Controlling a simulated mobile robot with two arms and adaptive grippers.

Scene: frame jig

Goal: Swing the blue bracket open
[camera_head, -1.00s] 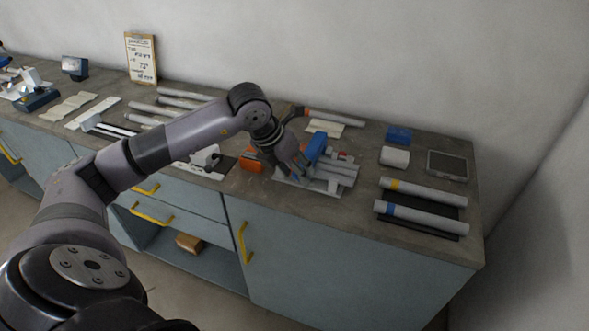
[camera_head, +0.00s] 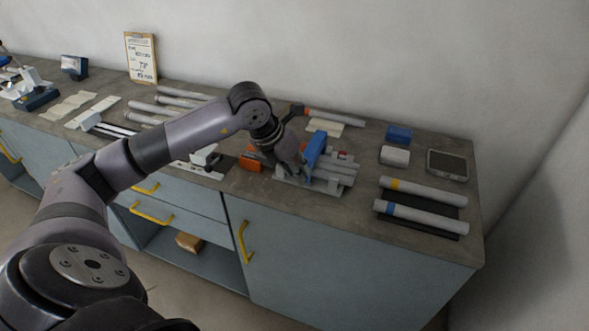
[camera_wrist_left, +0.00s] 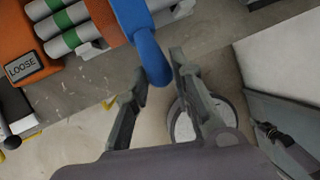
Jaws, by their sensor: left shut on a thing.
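The blue bracket (camera_head: 316,147) stands on the pale jig (camera_head: 325,187) on the worktop, with grey tubes beside it. In the left wrist view the blue bracket (camera_wrist_left: 146,38) comes down from the top, its rounded end between the fingertips. My left gripper (camera_head: 303,173) reaches the bracket from the left. In its wrist view the left gripper (camera_wrist_left: 158,80) is closed around the bracket's end; the exact contact is partly hidden. My right gripper is not in view.
An orange holder (camera_head: 250,162) marked LOOSE in the wrist view sits just left of the jig. Banded tubes (camera_head: 425,217) lie on a dark mat to the right.

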